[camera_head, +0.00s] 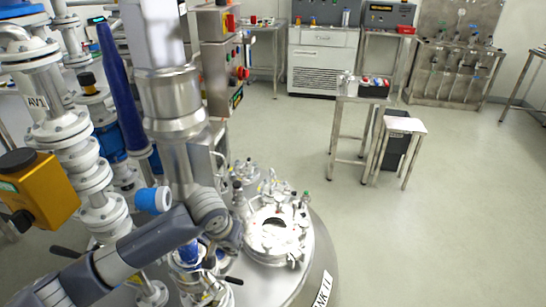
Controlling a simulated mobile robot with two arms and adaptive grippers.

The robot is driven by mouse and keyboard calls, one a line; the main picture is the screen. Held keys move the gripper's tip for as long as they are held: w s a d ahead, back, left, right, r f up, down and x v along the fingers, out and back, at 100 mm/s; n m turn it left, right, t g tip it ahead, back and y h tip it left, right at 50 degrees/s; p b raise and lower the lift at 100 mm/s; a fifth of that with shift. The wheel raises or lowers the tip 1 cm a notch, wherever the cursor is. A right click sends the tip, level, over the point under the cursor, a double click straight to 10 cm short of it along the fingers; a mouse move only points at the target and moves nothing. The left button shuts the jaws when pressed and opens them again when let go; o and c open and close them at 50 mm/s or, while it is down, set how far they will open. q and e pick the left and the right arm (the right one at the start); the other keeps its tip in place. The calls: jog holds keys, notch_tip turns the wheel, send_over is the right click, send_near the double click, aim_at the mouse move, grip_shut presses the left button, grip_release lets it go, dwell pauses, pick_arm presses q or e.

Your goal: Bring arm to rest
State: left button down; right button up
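My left arm comes in from the lower left as grey links and reaches to the wrist joint beside the steel column. My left gripper (222,262) seems to be at the end of this wrist, low among the fittings on the tank. It is small and partly hidden, so I cannot tell whether its fingers are open or shut, or whether they touch anything. My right gripper is not in view.
The steel tank (318,262) has a round lid (278,232) with several fittings close right of my wrist. White flanged pipes (95,175) and a yellow box (42,188) crowd the left. Stools (408,126) and benches stand farther back. The floor at right is clear.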

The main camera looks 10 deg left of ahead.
pick_arm(q)
jog(key=s+d+f+m+h, duration=0.2)
jog(key=s+d+f, duration=0.2)
jog(key=s+d, duration=0.6)
jog(key=s+a+f+n+y, duration=0.2)
jog(key=s+a, duration=0.9)
jog(key=s, duration=0.5)
notch_tip(320, 180, down, 27)
jog(key=s+g, duration=0.2)
jog(key=s, duration=0.1)
jog(key=s+a+f, duration=0.2)
jog(key=s+f, duration=0.5)
jog(key=s, duration=0.1)
jog(key=s+a+f+g, duration=0.1)
jog(key=s+f, duration=0.7)
jog(key=shift+s+a+f+m+y, duration=0.25)
jog(key=shift+s+a+m+y, duration=0.05)
jog(key=shift+s+a+m, duration=0.1)
